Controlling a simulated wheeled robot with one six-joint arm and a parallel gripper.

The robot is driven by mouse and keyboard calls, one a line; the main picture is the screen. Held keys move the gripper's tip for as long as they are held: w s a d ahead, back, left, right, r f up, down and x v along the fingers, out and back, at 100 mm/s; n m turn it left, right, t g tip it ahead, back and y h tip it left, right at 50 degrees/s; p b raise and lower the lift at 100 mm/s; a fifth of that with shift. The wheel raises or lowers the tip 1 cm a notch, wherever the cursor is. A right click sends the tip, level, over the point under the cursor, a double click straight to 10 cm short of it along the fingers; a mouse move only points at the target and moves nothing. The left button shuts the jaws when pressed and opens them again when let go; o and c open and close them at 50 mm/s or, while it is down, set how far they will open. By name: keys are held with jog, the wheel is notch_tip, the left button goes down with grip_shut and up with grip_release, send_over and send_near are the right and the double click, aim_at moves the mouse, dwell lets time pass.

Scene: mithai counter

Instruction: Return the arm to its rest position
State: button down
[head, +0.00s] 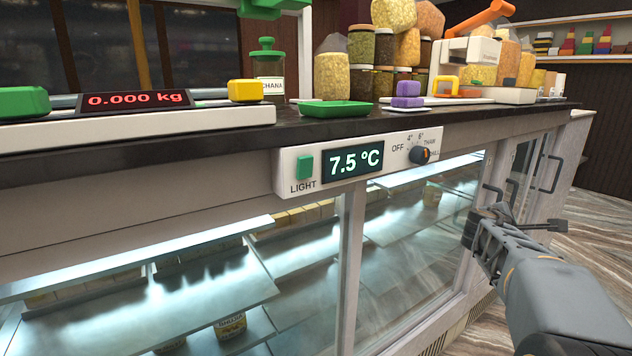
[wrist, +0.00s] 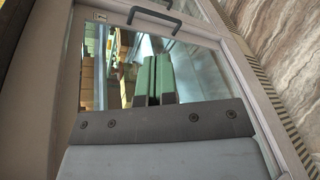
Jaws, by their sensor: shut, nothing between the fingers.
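My arm reaches in from the lower right of the head view, and my gripper (head: 486,226) is beside the glass front of the counter (head: 240,190), below the countertop edge. In the wrist view my gripper (wrist: 154,62) shows its two fingers close together in front of a glass door with a dark handle (wrist: 153,18). It is shut with nothing held. Whether any part touches the glass or frame cannot be told.
A control panel (head: 345,160) reading 7.5 °C sticks out from the counter front. Door handles (head: 549,173) project near the gripper. A scale (head: 140,127), green tray (head: 336,113) and jars stand on top. Marbled floor (head: 592,232) at right looks clear.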

jog(key=s+a+r+m+g+y+p, duration=0.3)
jog(key=s+a+m+y+p, duration=0.2)
jog(key=s+a+p, duration=0.5)
jog(key=s+a+r+m+g+y+p, duration=0.2)
jog(key=s+a+m+y+p, duration=0.4)
jog(key=a, duration=1.1)
jog(key=s+r+m+p, duration=0.1)
jog(key=s+m+p, duration=0.2)
jog(key=s+p, duration=0.2)
jog(key=shift+s+r+g, duration=0.15)
jog(key=shift+s+g, duration=0.25)
jog(key=shift+s, duration=0.2)
